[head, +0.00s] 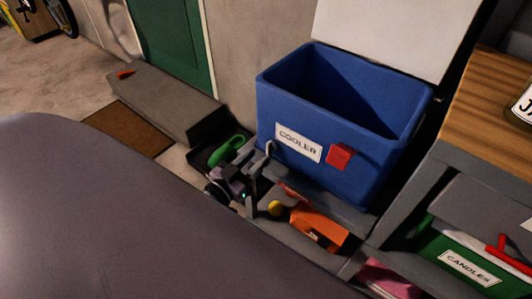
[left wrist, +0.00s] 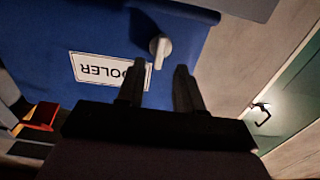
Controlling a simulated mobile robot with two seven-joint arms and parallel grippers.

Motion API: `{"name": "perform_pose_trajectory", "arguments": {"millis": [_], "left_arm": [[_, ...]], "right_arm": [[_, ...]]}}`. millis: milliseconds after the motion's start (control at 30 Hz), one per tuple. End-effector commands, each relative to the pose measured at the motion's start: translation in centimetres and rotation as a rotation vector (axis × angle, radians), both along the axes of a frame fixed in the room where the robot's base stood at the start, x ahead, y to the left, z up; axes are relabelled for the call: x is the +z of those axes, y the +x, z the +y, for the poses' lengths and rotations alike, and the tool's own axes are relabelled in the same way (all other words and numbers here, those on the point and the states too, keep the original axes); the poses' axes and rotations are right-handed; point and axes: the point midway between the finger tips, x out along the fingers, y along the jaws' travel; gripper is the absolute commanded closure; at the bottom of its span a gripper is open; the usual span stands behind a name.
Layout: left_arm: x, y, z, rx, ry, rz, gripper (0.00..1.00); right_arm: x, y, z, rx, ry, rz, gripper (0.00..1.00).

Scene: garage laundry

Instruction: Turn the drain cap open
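The blue cooler (head: 300,170) stands with its lid raised and a white COOLER label on its front. The drain cap (left wrist: 160,47), a pale grey knob, sits on the cooler's blue wall in the left wrist view. A grey piece at the cooler's front left corner (head: 270,148) looks like the same cap in the head view. My left gripper (left wrist: 160,72) is open and empty, its two fingers pointing at the wall either side of the cap's line. The cap shows just beyond the fingertips; I cannot tell the exact distance. My right gripper is not in view.
A red latch (head: 340,157) is on the cooler front. Below lie a yellow ball (head: 275,208) and an orange tool (head: 318,229); a green coil (head: 227,150) is behind my gripper. A wooden-topped shelf (head: 480,105) stands right. A concrete step (head: 165,103) is left.

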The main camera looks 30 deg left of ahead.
Motion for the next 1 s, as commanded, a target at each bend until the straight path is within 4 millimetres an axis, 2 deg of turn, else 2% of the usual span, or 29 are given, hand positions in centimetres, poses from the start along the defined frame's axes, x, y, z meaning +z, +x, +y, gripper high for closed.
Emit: {"name": "perform_pose_trajectory", "arguments": {"millis": [100, 300, 700, 733, 800, 833, 1000], "left_arm": [[-0.1, 1.8, -0.2, 0.0, 0.0, -0.001, 0.64], [-0.1, 3.9, -0.3, 0.0, -0.001, 0.001, 0.64], [-0.1, 4.5, -0.4, 0.0, -0.001, 0.002, 0.64], [-0.1, 4.5, -0.4, 0.0, -0.001, 0.002, 0.7], [-0.1, 4.5, -0.4, 0.0, -0.001, 0.002, 0.93], [-0.1, 4.5, -0.4, 0.0, -0.001, 0.002, 1.0], [-0.1, 4.5, -0.4, 0.0, -0.001, 0.002, 1.0]], "right_arm": [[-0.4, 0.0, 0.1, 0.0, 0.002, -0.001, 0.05], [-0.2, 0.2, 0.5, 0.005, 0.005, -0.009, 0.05], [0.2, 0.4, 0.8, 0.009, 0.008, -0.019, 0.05], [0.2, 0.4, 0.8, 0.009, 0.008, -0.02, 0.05], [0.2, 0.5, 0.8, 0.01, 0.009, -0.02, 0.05], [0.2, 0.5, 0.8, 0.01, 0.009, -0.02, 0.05], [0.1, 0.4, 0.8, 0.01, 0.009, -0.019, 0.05]]}}
